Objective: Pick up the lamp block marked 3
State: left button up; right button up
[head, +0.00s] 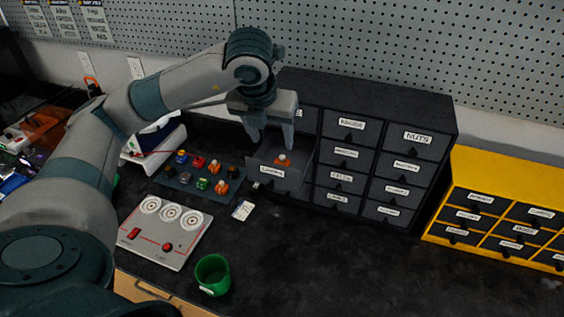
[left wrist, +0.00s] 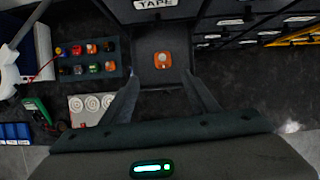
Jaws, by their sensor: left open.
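An orange block with a pale round top (head: 283,160) sits in an open drawer (head: 272,176) of the black cabinet. The block also shows in the left wrist view (left wrist: 163,60); no number on it can be read. My left gripper (head: 272,147) is open and empty, pointing down over the drawer. In the left wrist view its spread fingers (left wrist: 160,76) stand on either side below the block, apart from it. My right gripper is not in view.
A tray of several coloured blocks (head: 181,187) lies left of the drawer. A panel with three round dials (head: 188,247), a green cup (head: 212,274) and a small card (head: 242,211) are in front. Black cabinet drawers (head: 345,125) and a yellow cabinet (head: 490,168) stand right. The front-right counter is clear.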

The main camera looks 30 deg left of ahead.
pick_arm(q)
jog(key=p, duration=0.2)
send_over(281, 160)
jog(key=s, duration=0.3)
notch_tip(281, 160, down, 6)
jog(key=shift+w+d, duration=0.1)
jog(key=shift+w+f, duration=0.15)
jog(key=shift+f, duration=0.25)
jog(key=shift+p, duration=0.3)
jog(key=shift+w+f+p, duration=0.4)
jog(key=shift+f+p, duration=0.15)
jog(key=shift+p, duration=0.35)
jog(key=p+x, duration=0.1)
jog(key=x, duration=0.1)
jog(key=shift+w+d+f+p, duration=0.1)
jog(key=shift+w+f+p, duration=0.2)
jog(key=shift+p, duration=0.1)
jog(key=shift+w+f, duration=0.15)
jog(key=shift+f, duration=0.35)
jog(key=c, duration=1.1)
